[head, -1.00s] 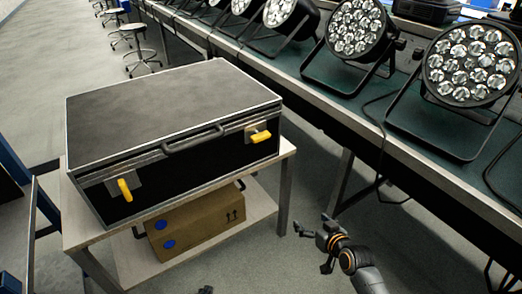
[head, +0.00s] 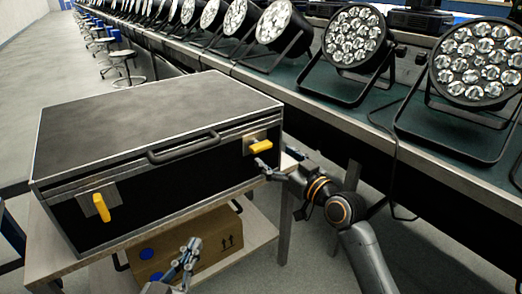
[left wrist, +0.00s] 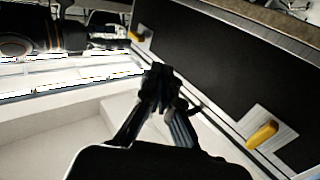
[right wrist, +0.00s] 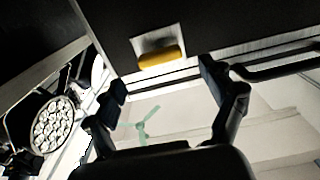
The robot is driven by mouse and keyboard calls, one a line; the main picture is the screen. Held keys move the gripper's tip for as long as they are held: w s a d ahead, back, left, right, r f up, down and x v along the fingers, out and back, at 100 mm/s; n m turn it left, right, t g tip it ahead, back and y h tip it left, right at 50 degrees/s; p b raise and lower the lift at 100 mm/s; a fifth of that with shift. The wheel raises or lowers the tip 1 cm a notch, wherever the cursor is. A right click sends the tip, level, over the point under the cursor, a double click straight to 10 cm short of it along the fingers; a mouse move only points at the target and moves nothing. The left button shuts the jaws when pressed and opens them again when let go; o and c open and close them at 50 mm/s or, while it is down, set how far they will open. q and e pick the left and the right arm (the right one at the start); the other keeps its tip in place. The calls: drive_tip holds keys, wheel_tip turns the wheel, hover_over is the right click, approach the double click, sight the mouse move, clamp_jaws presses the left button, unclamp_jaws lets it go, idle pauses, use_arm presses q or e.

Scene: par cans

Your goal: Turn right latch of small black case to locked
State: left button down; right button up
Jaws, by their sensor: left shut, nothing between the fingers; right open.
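The small black case (head: 150,125) stands closed on a small table. Its right latch (head: 260,147) has a yellow handle lying nearly horizontal on a metal plate. The left latch (head: 102,208) has a yellow handle pointing mostly up and down. My right gripper (head: 268,170) is open, just below and right of the right latch. In the right wrist view its fingers (right wrist: 163,88) are spread below the yellow handle (right wrist: 160,57), apart from it. My left gripper (head: 190,248) is shut and empty, low in front of the case; it also shows in the left wrist view (left wrist: 160,82).
A cardboard box (head: 185,248) sits on the table's lower shelf. A dark carry handle (head: 184,148) sticks out from the case front between the latches. A long bench (head: 330,108) with several par cans (head: 354,37) runs behind and to the right.

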sight(264, 149)
drive_tip(key=b+x, duration=0.1)
drive_tip(key=x, duration=0.5)
use_arm(q)
wheel_tip(264, 149, up, 7)
drive_tip(key=s+t+h, duration=0.1)
drive_tip(key=t+h, duration=0.1)
drive_tip(key=t, duration=0.2)
drive_tip(key=shift+s+d, duration=0.2)
drive_tip(key=shift+d, duration=0.15)
use_arm(e)
drive_tip(key=shift+w+a, duration=0.25)
drive_tip(key=shift+w, duration=0.05)
use_arm(q)
drive_tip(key=shift+r, duration=0.1)
use_arm(e)
drive_tip(key=c, duration=1.2)
